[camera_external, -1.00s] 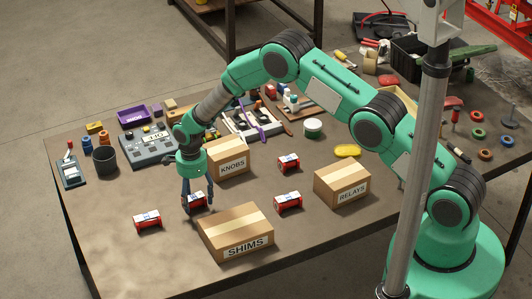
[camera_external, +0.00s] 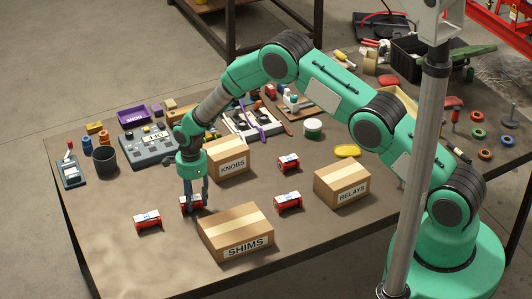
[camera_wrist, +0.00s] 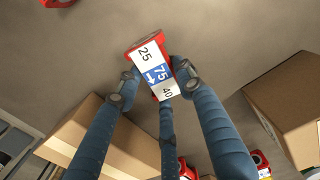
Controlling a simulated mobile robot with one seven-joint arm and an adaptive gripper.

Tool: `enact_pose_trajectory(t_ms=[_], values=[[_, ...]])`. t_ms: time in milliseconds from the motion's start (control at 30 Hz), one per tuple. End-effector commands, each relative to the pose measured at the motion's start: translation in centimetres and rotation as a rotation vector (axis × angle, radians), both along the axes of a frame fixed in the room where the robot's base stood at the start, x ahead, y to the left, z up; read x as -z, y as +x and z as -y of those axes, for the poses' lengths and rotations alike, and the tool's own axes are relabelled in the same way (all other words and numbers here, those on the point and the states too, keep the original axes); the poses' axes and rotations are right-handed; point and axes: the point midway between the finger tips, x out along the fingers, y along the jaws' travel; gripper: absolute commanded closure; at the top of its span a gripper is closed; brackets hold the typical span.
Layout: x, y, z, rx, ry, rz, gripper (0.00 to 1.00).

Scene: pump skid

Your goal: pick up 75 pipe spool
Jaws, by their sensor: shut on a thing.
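The pipe spool in my grip (camera_wrist: 157,74) is red with a white and blue label reading 25, 75 and 40, the 75 on blue with an arrow. In the external view the same spool (camera_external: 188,204) is at the table's front left, left of the SHIMS box. My gripper (camera_external: 195,203) points down with its fingers shut on it. In the wrist view my gripper (camera_wrist: 155,78) has blue fingers on both sides of the label. The spool looks at table level; I cannot tell whether it touches the table.
Similar red spools stand at left (camera_external: 148,220), in the middle (camera_external: 288,202) and behind (camera_external: 288,162). Close by are the SHIMS box (camera_external: 236,228) and KNOBS box (camera_external: 228,160); the RELAYS box (camera_external: 342,182) is farther right.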

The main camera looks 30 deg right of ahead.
Motion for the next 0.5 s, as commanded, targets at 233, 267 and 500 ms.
enact_pose_trajectory(t_ms=[233,267,500], values=[[-0.02,0.01,-0.03,0.0,0.0,0.0,0.98],[-0.04,0.01,-0.03,0.0,0.0,0.0,0.98],[-0.96,0.04,-0.04,0.0,0.001,0.001,0.98]])
